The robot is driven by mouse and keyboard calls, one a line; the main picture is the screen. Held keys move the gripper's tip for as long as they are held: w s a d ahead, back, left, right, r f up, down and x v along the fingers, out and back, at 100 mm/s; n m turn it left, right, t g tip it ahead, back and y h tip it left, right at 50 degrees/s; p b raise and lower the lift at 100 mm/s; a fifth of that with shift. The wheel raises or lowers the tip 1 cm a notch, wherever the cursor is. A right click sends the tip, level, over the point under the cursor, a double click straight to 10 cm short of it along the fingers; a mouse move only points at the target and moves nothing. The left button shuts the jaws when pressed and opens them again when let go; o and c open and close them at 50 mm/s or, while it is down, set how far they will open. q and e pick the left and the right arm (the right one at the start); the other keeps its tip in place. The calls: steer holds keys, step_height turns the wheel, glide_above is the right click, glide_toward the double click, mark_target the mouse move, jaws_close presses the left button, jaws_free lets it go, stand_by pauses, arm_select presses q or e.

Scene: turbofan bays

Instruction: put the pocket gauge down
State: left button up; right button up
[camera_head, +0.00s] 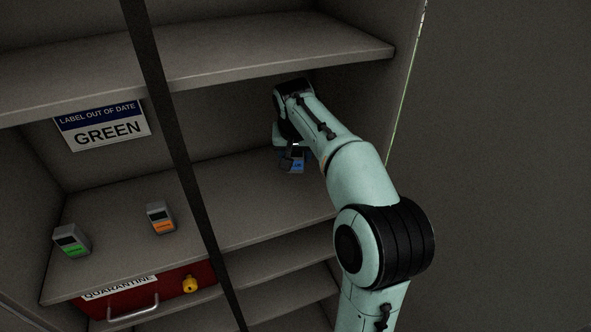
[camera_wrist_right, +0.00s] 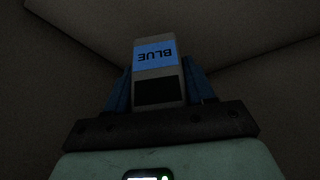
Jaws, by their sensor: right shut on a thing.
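The pocket gauge (camera_wrist_right: 157,70) is a small grey box with a dark screen and a blue label reading BLUE, upside down in the right wrist view. My right gripper (camera_wrist_right: 158,85) is shut on it, with a blue finger on each side. In the head view the gauge (camera_head: 293,163) shows small below my right wrist, at the back right of the middle shelf (camera_head: 262,205). My right gripper (camera_head: 290,152) is mostly hidden by its own arm there. I cannot tell whether the gauge touches the shelf. My left gripper is not in view.
A green-labelled gauge (camera_head: 71,240) and an orange-labelled gauge (camera_head: 160,218) stand on the shelf at left. A sign (camera_head: 102,124) reads LABEL OUT OF DATE, GREEN. A red QUARANTINE drawer (camera_head: 150,290) lies below. An upper shelf (camera_head: 230,66) overhangs; a dark post (camera_head: 180,150) crosses in front.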

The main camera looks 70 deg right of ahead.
mark_target(296, 166)
step_height(296, 166, down, 3)
steer(key=shift+r+b, duration=0.2)
steer(key=shift+b, duration=0.2)
steer(key=shift+s+f, duration=0.1)
steer(key=shift+f, duration=0.5)
step_height(296, 166, down, 3)
steer(key=shift+r+b, duration=0.2)
steer(key=shift+b, duration=0.1)
steer(key=shift+d+f, duration=0.2)
steer(key=shift+f, duration=0.1)
steer(key=o, duration=0.8)
steer(key=shift+f, duration=0.2)
steer(key=o, duration=0.4)
